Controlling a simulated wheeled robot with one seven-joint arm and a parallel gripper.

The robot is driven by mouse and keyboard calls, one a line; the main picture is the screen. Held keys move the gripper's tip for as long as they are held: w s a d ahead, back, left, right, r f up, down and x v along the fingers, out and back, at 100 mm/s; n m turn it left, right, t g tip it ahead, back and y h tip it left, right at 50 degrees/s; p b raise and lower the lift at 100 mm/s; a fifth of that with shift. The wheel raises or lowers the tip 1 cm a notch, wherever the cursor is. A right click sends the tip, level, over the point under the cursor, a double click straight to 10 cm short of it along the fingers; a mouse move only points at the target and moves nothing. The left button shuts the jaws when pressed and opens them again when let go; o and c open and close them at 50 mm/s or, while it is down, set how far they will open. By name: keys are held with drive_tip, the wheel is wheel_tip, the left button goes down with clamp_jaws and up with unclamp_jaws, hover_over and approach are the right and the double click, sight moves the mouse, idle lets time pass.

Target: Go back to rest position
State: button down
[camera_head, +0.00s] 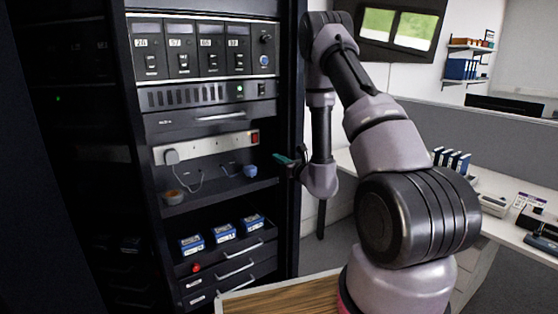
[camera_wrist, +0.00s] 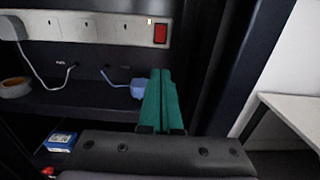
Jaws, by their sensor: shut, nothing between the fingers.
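My gripper (camera_head: 284,160) has teal fingers and is in front of the right side of the rack (camera_head: 291,100), at the height of the shelf below the power strip. In the wrist view its fingers (camera_wrist: 162,102) lie side by side, shut, with nothing between them. My arm reaches over from the right and bends down to the gripper.
The power strip (camera_head: 207,147) with a red switch holds a grey plug (camera_head: 171,157). A blue plug (camera_head: 250,171) and a tape roll (camera_head: 173,197) lie on the shelf. Blue boxes (camera_head: 224,233) sit below. A white desk (camera_head: 505,232) stands to the right.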

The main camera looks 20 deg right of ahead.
drive_tip(key=s+a+r+n+g+y, duration=0.3)
drive_tip(key=a+r+n+y, duration=0.25)
drive_tip(key=a+r, duration=0.35)
drive_tip(key=s+a+r+n+g+y, duration=0.2)
drive_tip(key=s+a+r+n+g, duration=0.25)
drive_tip(key=s+r, duration=0.2)
drive_tip(key=s+a+r+n+g+y, duration=0.3)
drive_tip(key=s+r+n+g, duration=0.2)
drive_tip(key=s+n, duration=0.15)
drive_tip(key=s+d+r+n+g+h, duration=0.1)
drive_tip(key=s+d+n+g+h, duration=0.1)
drive_tip(key=s+n+h, duration=0.3)
drive_tip(key=s+d+n+g+h, duration=0.1)
drive_tip(key=s+d+n+g, duration=0.1)
drive_tip(key=s, duration=0.6)
drive_tip(key=s+d+r+n+t+h, duration=0.2)
drive_tip(key=d+t+h, duration=0.1)
drive_tip(key=d, duration=0.3)
drive_tip(key=s+d+r+n+t+h, duration=0.2)
drive_tip(key=d+r+t+h, duration=0.1)
drive_tip(key=d+h, duration=0.2)
drive_tip(key=shift+d+r+n, duration=0.15)
drive_tip(key=shift+d+n, duration=0.2)
drive_tip(key=shift+d, duration=0.1)
drive_tip(key=c, duration=1.5)
unclamp_jaws()
drive_tip(key=shift+c, duration=0.2)
